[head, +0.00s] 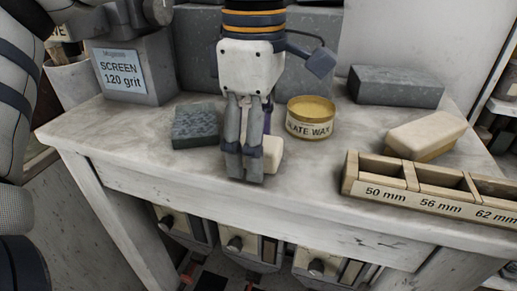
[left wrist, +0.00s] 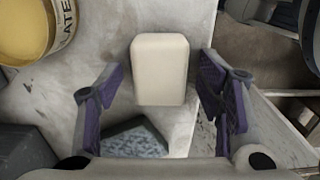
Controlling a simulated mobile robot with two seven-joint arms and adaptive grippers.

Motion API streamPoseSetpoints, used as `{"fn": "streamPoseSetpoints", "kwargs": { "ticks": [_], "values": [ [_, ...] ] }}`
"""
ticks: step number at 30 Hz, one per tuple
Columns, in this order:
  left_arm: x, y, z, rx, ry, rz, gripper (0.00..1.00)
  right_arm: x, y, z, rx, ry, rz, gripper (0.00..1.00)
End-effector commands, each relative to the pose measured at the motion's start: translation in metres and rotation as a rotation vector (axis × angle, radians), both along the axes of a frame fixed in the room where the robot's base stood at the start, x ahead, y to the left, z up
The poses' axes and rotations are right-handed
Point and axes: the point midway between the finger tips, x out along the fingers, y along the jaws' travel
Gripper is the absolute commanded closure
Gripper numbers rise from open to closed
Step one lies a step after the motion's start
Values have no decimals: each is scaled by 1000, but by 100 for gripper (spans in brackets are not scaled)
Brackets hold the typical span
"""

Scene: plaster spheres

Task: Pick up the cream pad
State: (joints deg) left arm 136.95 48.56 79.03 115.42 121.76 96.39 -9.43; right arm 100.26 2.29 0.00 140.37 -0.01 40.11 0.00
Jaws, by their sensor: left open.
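A small cream pad (head: 271,154) with rounded edges lies on the worktop, partly hidden behind my left gripper (head: 245,165) in the head view. In the left wrist view the cream pad (left wrist: 160,68) shows whole. My left gripper (left wrist: 162,88) is open, with one purple-lined finger on each side of the pad and a visible gap on both sides. I cannot tell how far the fingertips are above the worktop. A second, larger cream block with a tan underside (head: 427,136) lies at the right. My right gripper is not in view.
A wax tin (head: 310,117) stands right of my gripper, and a dark green-grey block (head: 195,126) lies left of it. A divided wooden tray (head: 430,200) sits at the front right. A grey block (head: 396,86) and a 120 grit screen box (head: 125,72) stand behind.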

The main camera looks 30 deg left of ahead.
Motion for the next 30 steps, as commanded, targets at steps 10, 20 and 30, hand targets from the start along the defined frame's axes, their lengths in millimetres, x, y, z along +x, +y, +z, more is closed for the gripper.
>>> {"fn": "streamPoseSetpoints", "kwargs": {
  "ticks": [10, 20, 30],
  "values": [
    [0, 0, 0, 1, 0, 0, 80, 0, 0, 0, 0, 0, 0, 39],
    [1, 0, 9, 1, -3, 1, 80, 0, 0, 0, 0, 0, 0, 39],
    [-27, -44, 93, 3, -8, -4, 80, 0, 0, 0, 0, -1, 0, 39]
  ]
}}
